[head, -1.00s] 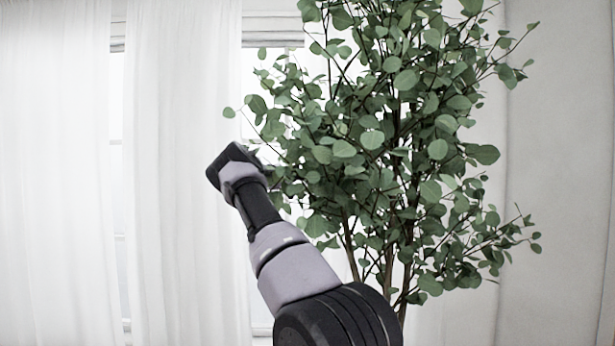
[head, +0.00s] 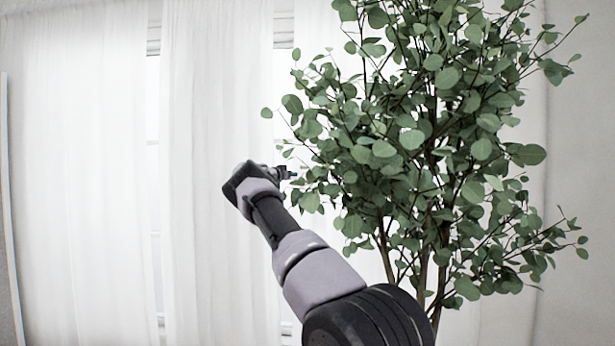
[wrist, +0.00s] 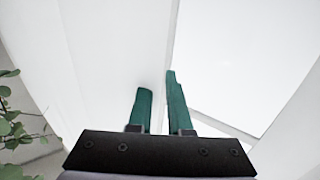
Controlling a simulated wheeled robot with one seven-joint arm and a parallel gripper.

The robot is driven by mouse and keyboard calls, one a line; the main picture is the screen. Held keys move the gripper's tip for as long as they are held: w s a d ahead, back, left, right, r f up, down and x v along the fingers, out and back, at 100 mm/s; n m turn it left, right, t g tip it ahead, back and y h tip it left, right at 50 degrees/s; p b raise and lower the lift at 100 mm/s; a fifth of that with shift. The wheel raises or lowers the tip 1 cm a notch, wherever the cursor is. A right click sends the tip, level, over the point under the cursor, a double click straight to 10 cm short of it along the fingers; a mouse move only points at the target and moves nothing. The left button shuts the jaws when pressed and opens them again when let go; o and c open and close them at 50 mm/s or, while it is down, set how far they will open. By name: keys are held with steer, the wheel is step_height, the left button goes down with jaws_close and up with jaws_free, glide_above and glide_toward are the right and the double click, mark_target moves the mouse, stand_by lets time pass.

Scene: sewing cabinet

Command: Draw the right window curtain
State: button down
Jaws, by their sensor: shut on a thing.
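The right window curtain (head: 309,32) is a white hanging cloth, largely hidden behind the plant in the head view. Its left edge shows beside a narrow bright strip of window. My gripper (head: 289,174) is at the plant's left side, in front of that strip. In the wrist view, my gripper's two green fingers (wrist: 158,108) are closed on the edge of the white curtain (wrist: 115,45), with bright window to the right. The exact grip on the cloth is hard to see, white on white.
A leafy potted-style plant (head: 430,150) stands close to the right of my gripper, its leaves near the fingers. Another white curtain panel (head: 215,120) hangs left of the bright strip, and a further one (head: 85,180) hangs at far left.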

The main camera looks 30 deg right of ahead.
steer(key=shift+w+a, duration=0.5)
steer(key=shift+a, duration=0.15)
steer(key=shift+a, duration=0.1)
steer(key=c, duration=0.9)
jaws_free()
steer(key=shift+w+a, duration=0.1)
steer(key=shift+o, duration=0.2)
steer(key=v, duration=1)
steer(key=shift+s+a, duration=0.2)
steer(key=shift+a, duration=0.05)
